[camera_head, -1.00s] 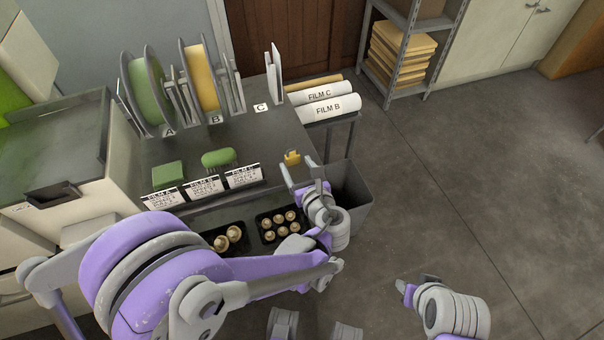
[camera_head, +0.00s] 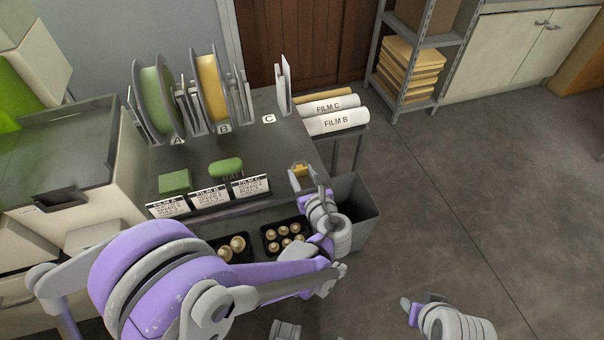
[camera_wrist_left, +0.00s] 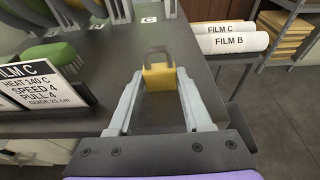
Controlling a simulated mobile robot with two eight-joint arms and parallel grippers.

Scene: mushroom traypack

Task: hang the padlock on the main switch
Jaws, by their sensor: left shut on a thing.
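The yellow padlock (camera_head: 300,168) is at the right front corner of the dark worktop. In the left wrist view the padlock (camera_wrist_left: 159,76) stands upright, its grey shackle up. My left gripper (camera_head: 302,178) is shut on it, with one finger on each side of the body. I cannot tell whether the padlock still touches the worktop. My right gripper (camera_head: 422,300) is low at the right over the floor, away from the worktop. Its fingers are too small and turned to show their opening. I cannot make out the main switch in either view.
The worktop (camera_head: 285,140) holds film reels, a green block (camera_head: 174,182), a green brush (camera_head: 226,168) and film cards. White film rolls (camera_head: 336,122) lie behind on the right. A grey bin (camera_head: 355,205) stands beside my left gripper. Mushroom trays sit below the cards. Floor at right is clear.

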